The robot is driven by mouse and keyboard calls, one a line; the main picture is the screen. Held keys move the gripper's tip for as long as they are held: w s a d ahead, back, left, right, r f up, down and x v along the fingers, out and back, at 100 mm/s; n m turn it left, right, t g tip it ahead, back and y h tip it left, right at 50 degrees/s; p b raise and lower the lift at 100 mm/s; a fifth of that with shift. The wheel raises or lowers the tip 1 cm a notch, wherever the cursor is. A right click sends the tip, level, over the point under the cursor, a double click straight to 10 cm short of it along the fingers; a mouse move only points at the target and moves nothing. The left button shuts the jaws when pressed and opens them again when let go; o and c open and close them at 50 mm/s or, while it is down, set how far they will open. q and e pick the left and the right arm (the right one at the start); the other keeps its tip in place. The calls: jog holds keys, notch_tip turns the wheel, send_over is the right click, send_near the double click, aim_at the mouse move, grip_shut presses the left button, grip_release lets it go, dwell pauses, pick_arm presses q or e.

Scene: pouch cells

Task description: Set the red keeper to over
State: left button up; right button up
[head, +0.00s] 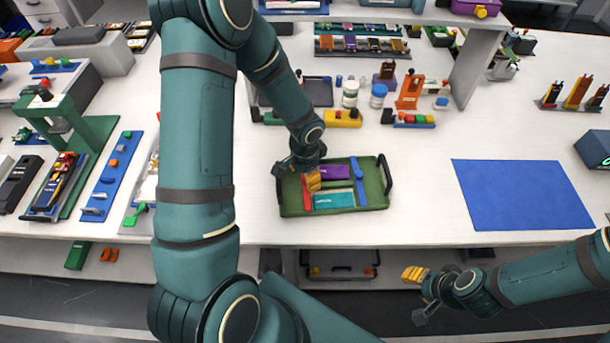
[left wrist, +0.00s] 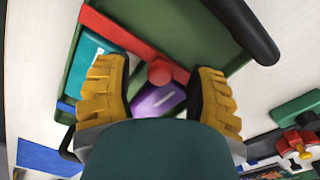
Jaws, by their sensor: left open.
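The red keeper is a flat red bar with a round knob; it shows in the left wrist view (left wrist: 120,38). In the head view the keeper (head: 306,193) lies at the left of a green tray (head: 335,213). The tray holds a purple pouch cell (head: 336,172) and a teal pouch cell (head: 336,200). My left gripper (head: 312,182) is open over the tray's left part. In the left wrist view its yellow fingertips (left wrist: 160,88) stand either side of the red knob, apart from it. My right gripper (head: 418,294) is open and empty in front of the table.
A blue keeper (head: 358,181) lies at the tray's right. The tray has a black handle (head: 386,174) on its right. A blue mat (head: 520,194) lies bare farther right. Bottles (head: 350,93) and small fixtures (head: 410,92) stand behind the tray. The table between tray and mat is clear.

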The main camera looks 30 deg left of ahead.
pick_arm(q)
grip_shut()
jog(key=shift+w+d+b, duration=0.25)
jog(key=shift+w+d, duration=0.3)
jog(key=shift+d, duration=0.2)
jog(key=shift+w+d+b, duration=0.25)
jog(key=shift+w+d, duration=0.25)
jog(key=shift+d, duration=0.2)
grip_release()
jog(key=shift+a, duration=0.1)
notch_tip(320, 180, up, 12)
jog(key=shift+s, duration=0.1)
